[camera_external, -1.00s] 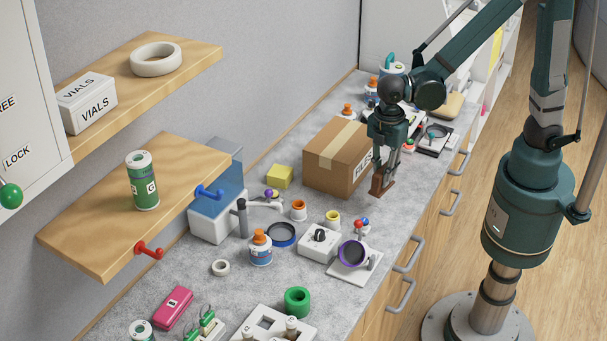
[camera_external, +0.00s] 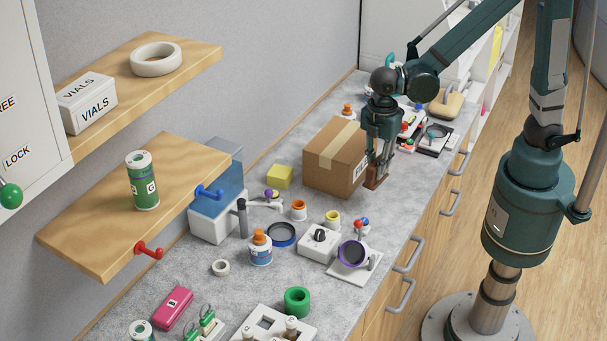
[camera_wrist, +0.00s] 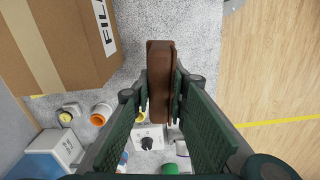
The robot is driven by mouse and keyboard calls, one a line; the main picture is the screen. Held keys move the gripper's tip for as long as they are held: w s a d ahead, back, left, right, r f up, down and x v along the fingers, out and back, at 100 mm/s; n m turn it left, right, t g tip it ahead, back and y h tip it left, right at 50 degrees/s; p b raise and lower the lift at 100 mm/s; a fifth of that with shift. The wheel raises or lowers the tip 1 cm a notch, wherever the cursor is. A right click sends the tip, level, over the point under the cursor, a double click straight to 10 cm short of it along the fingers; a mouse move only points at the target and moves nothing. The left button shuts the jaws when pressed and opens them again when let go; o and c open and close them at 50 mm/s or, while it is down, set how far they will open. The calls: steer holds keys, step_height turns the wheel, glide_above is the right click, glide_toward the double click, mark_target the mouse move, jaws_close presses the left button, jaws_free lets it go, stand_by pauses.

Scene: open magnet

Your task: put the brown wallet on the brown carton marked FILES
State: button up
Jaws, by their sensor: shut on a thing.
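The brown wallet (camera_wrist: 159,75) is held upright between the fingers of my gripper (camera_wrist: 160,100) in the wrist view. In the external view the wallet (camera_external: 376,183) hangs below my gripper (camera_external: 378,172), at the right side of the carton. The brown carton marked FILES (camera_external: 332,158) stands closed on the counter, with a tape strip across its top. The carton (camera_wrist: 60,45) also shows at the upper left of the wrist view, apart from the wallet. Its label is partly hidden by my gripper in the external view.
A yellow block (camera_external: 279,176) and an orange-topped jar (camera_external: 298,210) stand near the carton. A white box with a black knob (camera_external: 319,243) and a purple-rimmed round item (camera_external: 353,254) stand nearer. The counter's front edge is close on the right.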

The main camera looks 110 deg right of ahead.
steer(key=w+d+r+p, duration=0.1)
steer(key=w+d+r, duration=0.2)
steer(key=d+r, duration=0.45)
step_height(320, 180, up, 6)
steer(key=n+p, duration=0.1)
steer(key=p, duration=0.1)
glide_above(342, 139)
steer(key=shift+a, duration=0.1)
steer(key=shift+w+f, duration=0.1)
steer(key=shift+f, duration=2.85)
steer(key=shift+f, duration=2.1)
steer(key=shift+f, duration=0.1)
steer(key=o, duration=0.9)
